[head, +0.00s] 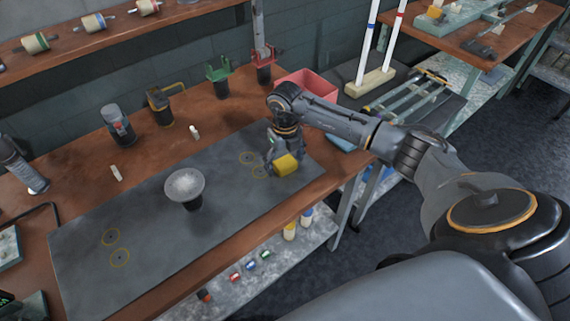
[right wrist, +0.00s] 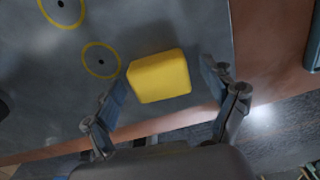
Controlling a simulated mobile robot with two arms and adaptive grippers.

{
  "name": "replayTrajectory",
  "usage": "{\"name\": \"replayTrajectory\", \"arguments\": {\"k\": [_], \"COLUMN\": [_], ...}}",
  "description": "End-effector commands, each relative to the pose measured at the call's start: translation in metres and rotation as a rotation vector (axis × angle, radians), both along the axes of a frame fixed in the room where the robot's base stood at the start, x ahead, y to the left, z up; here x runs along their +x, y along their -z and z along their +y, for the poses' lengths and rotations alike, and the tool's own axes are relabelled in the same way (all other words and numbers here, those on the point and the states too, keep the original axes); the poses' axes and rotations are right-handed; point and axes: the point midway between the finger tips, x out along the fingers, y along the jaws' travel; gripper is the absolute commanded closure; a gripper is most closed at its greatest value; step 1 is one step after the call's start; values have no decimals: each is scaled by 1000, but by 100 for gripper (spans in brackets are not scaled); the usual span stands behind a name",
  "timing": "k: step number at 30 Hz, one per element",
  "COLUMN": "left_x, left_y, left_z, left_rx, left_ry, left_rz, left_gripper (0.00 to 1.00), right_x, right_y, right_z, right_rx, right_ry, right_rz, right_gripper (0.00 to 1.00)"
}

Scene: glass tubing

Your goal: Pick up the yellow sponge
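The yellow sponge (head: 286,165) is at the right end of the dark grey mat (head: 150,235) in the head view, with the fingers of my right gripper (head: 278,157) close around it. In the right wrist view the sponge (right wrist: 159,76) lies between the two spread fingertips of the right gripper (right wrist: 165,82), with a gap on each side. Its underside is hidden, so I cannot tell exactly how high it sits. My left gripper does not show in either view.
A grey funnel-like dish (head: 185,187) stands mid-mat. Yellow rings (head: 120,258) mark the mat. A red bin (head: 308,90) is behind my right arm. Green and dark holders (head: 218,76) and bottles line the back of the wooden bench. The mat's left part is clear.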

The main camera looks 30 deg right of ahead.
Motion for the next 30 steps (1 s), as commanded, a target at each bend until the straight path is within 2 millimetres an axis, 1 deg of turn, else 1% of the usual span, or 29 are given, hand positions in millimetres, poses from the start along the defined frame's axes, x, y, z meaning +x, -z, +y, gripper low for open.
{"name": "replayTrajectory", "arguments": {"k": [1, 2, 3, 5, 6, 7, 16, 20, 23, 26, 28, 30], "left_x": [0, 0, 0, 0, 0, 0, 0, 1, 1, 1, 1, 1], "left_y": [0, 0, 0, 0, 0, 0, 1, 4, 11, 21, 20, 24], "left_z": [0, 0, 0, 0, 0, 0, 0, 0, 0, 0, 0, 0], "left_rx": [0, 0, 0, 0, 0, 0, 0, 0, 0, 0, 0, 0], "left_ry": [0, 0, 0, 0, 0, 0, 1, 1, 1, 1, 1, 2], "left_rz": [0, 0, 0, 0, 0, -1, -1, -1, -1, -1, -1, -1], "left_gripper": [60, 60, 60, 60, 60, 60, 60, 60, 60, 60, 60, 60], "right_x": [0, 0, 0, 0, 0, 0, 0, 0, 1, 1, -8, -19], "right_y": [0, 0, 0, 0, 0, 0, -1, -5, -14, -29, -40, -52], "right_z": [0, 0, 0, 0, 0, 0, 0, 0, 0, 0, 0, 0], "right_rx": [0, 0, 0, 0, 0, 0, 0, 0, 0, -1, 0, -3], "right_ry": [0, 0, 0, 0, 0, 0, 0, -1, 0, -1, -1, -3], "right_rz": [0, 0, 0, 0, 0, 0, 0, -1, -4, -6, -3, -4], "right_gripper": [27, 33, 42, 54, 62, 64, 64, 64, 64, 64, 64, 64]}}
